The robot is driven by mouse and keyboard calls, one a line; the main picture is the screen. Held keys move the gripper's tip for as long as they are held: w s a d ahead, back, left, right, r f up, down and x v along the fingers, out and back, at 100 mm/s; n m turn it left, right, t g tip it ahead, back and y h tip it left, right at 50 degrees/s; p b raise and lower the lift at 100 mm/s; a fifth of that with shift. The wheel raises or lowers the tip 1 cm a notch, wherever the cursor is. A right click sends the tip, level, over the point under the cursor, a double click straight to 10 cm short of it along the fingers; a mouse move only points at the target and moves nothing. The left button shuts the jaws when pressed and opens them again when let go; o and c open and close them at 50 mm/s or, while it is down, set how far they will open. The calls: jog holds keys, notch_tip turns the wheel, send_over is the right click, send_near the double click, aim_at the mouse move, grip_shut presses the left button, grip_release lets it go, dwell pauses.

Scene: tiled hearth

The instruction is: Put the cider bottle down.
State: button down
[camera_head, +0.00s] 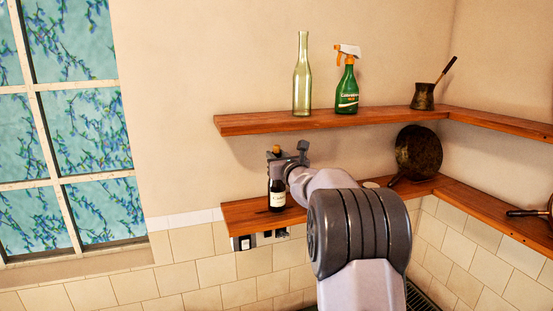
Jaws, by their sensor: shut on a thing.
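The cider bottle (277,199) is dark with a white label and an orange-yellow top. It is upright at the left part of the lower wooden shelf (245,221). My gripper (277,160) is shut on the bottle around its neck, just below the top. The bottle's base appears at the level of the shelf board; I cannot tell whether it touches it. My arm covers the middle of the lower shelf.
The upper shelf (240,124) runs above my gripper, with a clear glass bottle (302,85), a green spray bottle (347,92) and a small copper pot (423,97). A dark pan (418,152) leans at the corner. A window (75,120) is at left. Sockets (245,242) sit below the shelf.

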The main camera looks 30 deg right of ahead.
aim_at(277, 182)
jog(key=shift+f, duration=1.15)
jog(key=shift+a+f, duration=0.1)
jog(key=shift+f, duration=0.1)
jog(key=c, duration=1.1)
grip_release()
jog(key=shift+r, duration=0.1)
